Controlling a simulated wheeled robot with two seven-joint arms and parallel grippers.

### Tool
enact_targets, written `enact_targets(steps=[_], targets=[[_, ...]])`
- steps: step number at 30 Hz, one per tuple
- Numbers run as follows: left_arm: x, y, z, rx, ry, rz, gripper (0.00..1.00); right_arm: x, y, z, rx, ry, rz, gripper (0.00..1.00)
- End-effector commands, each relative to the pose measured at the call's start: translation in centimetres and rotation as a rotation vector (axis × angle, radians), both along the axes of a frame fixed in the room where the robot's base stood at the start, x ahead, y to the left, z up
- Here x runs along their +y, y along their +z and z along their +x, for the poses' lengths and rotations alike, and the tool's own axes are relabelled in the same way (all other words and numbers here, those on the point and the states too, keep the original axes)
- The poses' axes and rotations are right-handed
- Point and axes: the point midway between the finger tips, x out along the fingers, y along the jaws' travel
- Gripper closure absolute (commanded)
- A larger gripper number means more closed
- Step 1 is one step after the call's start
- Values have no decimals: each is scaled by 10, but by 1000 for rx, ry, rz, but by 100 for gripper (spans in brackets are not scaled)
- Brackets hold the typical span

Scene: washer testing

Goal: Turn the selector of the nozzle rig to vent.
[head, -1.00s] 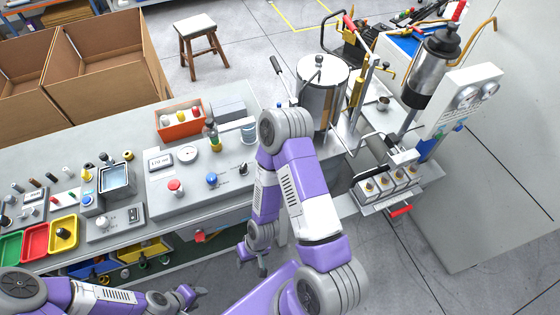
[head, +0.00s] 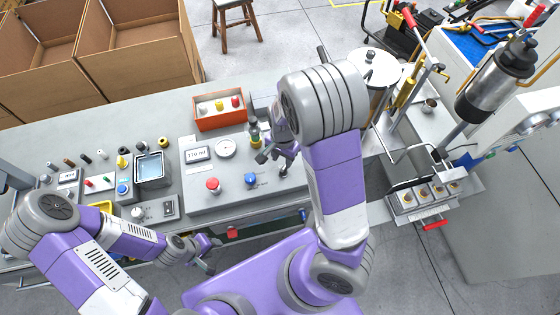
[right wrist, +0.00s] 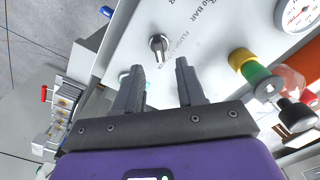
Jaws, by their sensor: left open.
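The nozzle rig (head: 218,190) is a grey panel with a display, a gauge, a red button and a blue knob. Its selector (head: 283,171) is a small dark and silver knob at the panel's right side. In the right wrist view the selector (right wrist: 158,43) stands just beyond the fingertips, on the white panel with partly readable print. I cannot read which position it points to. My right gripper (head: 276,156) is open and empty, above and close to the selector; its fingers (right wrist: 160,75) are apart, not around it. My left gripper (head: 213,256) is open and empty in front of the bench.
A green and yellow fitting (right wrist: 256,76) stands beside the right gripper. An orange bin (head: 220,113) sits behind the rig. A metal pot (head: 372,75) and a nozzle block (head: 425,195) with a red handle are to the right. Cardboard boxes (head: 140,50) stand behind the bench.

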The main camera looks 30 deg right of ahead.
Motion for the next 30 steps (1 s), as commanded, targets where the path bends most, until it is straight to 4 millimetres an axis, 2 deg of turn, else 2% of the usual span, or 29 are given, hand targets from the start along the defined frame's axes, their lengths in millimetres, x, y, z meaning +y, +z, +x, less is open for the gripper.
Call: enact_targets(steps=[1,3,9,14,22,30], targets=[[0,-6,0,1,0,0,57,0,-12,-1,6,0,0,61],[0,-11,0,1,0,0,57,-1,-25,-2,6,0,-1,61],[0,-21,0,1,0,0,57,0,-54,-1,4,2,-1,61],[0,-24,0,1,0,0,57,0,-64,-1,2,3,0,61],[0,-24,0,0,0,0,57,0,-64,-1,1,4,-1,61],[0,-24,0,0,0,0,57,0,-64,-1,1,4,0,100]])
